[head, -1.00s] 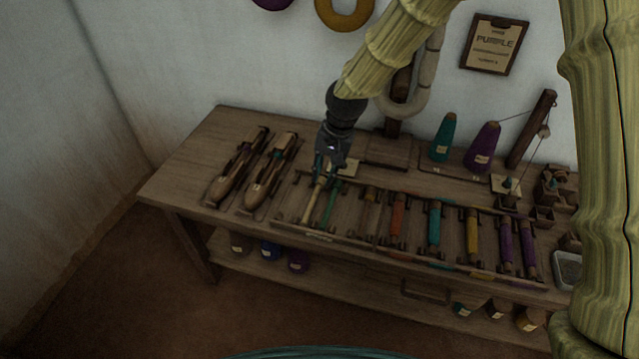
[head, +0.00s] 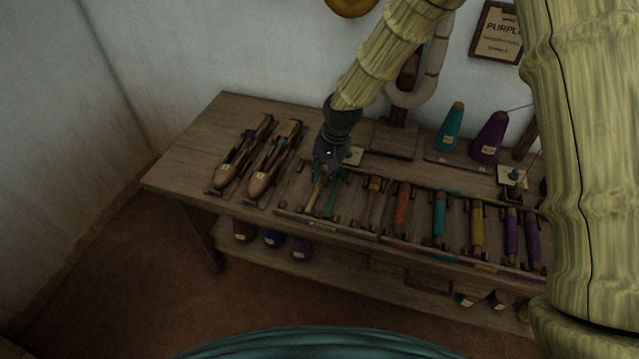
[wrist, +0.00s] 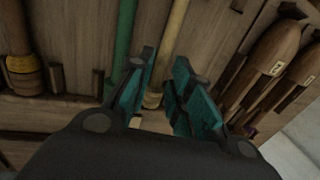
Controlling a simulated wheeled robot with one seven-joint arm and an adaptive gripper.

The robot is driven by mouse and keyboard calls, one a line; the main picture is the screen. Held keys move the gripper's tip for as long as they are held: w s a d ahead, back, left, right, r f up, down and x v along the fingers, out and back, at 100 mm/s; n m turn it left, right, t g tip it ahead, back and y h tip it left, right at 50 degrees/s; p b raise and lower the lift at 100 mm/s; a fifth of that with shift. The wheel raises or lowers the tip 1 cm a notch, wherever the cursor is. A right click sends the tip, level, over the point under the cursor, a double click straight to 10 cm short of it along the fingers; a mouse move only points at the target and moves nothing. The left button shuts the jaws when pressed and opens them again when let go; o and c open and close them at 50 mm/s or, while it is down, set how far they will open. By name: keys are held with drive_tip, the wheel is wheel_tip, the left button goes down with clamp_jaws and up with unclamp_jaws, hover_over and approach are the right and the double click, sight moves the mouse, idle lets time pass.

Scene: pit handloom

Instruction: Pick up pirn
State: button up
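A pale, bare pirn (head: 314,195) and a green pirn (head: 332,198) lie side by side at the left end of a wooden rack (head: 307,221) on the bench. My gripper (head: 326,175) is over their far ends, pointing down. In the wrist view, my gripper (wrist: 163,85) has its two teal fingers apart. The pale pirn (wrist: 172,60) shows in the gap between them, and the green pirn (wrist: 123,50) runs just outside the left finger. I cannot tell whether either finger touches a pirn. Nothing is held.
Two wooden shuttles (head: 243,155) (head: 275,165) lie left of the rack. To the right are a brown-headed pirn (head: 372,200) and orange (head: 402,206), teal (head: 439,218), yellow (head: 477,228) and purple pirns (head: 511,232). Teal and purple cones (head: 489,138) stand behind.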

drive_tip(key=shift+a+f, duration=0.15)
drive_tip(key=shift+f, duration=0.55)
drive_tip(key=shift+a+f, duration=0.15)
drive_tip(key=shift+f, duration=0.5)
clamp_jaws()
